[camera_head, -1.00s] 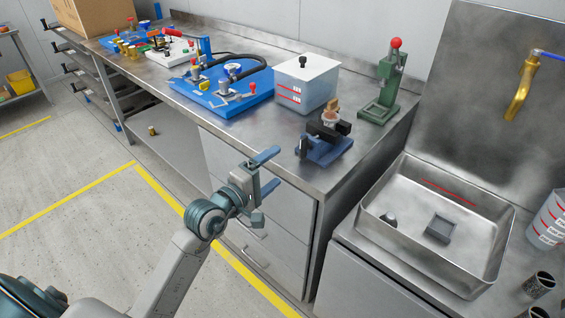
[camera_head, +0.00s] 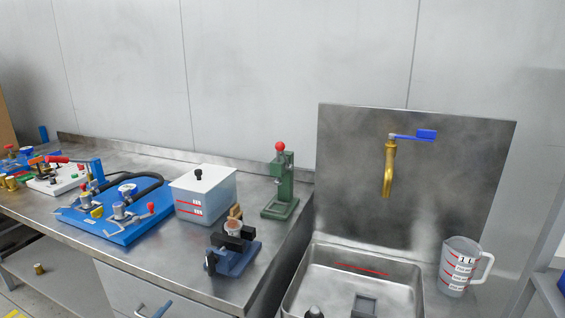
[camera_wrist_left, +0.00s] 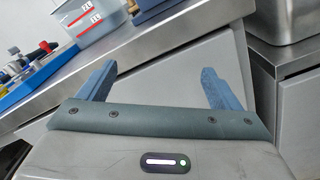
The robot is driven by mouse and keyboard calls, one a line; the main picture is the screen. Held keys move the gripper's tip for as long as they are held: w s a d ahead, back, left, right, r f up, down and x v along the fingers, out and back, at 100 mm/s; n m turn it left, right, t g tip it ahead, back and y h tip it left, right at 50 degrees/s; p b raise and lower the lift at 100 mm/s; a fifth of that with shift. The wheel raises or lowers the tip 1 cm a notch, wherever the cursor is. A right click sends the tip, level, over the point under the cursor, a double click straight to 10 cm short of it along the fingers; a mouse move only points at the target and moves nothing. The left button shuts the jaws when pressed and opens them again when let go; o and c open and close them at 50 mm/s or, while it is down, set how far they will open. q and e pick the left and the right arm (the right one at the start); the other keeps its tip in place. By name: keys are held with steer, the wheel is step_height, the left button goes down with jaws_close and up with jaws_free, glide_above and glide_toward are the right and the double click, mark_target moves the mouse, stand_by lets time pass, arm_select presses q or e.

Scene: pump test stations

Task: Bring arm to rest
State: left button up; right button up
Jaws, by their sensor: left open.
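My left gripper shows in the left wrist view (camera_wrist_left: 158,82) with its two blue fingers spread apart and nothing between them. It is in front of the workbench's drawer fronts, below the bench edge. My right gripper is in neither view.
The steel bench (camera_head: 150,262) carries a blue pump board (camera_head: 118,232), a clear tank (camera_head: 204,195), a blue clamp fixture (camera_head: 238,262) and a green press (camera_head: 280,190). A sink (camera_head: 400,268), brass tap (camera_head: 388,170) and measuring jug (camera_head: 458,268) are right.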

arm_select(q)
steer(key=s+a+f+n+g+y, duration=0.2)
steer(key=s+a+f+n+y, duration=0.1)
steer(key=f+n, duration=0.65)
steer(key=s+a+f+n+g+y+p, duration=0.1)
steer(key=s+a+f+n+y, duration=0.2)
steer(key=f+n, duration=0.7)
steer(key=s+a+f+n+g+y, duration=0.2)
steer(key=s+a+f+n, duration=0.15)
steer(key=f+n, duration=0.6)
steer(key=s+d+f+n+g, duration=0.2)
steer(key=s+f+n+g, duration=0.3)
steer(key=s, duration=1.1)
steer(key=s+d+f+n+g+h+p, duration=0.1)
steer(key=s+f+n+g, duration=0.4)
steer(key=s+f+n, duration=0.6)
steer(key=s+d+f, duration=0.1)
steer(key=s+f, duration=0.3)
steer(key=f, duration=0.3)
steer(key=shift+s+n+g, duration=0.3)
steer(key=shift+s+n, duration=0.1)
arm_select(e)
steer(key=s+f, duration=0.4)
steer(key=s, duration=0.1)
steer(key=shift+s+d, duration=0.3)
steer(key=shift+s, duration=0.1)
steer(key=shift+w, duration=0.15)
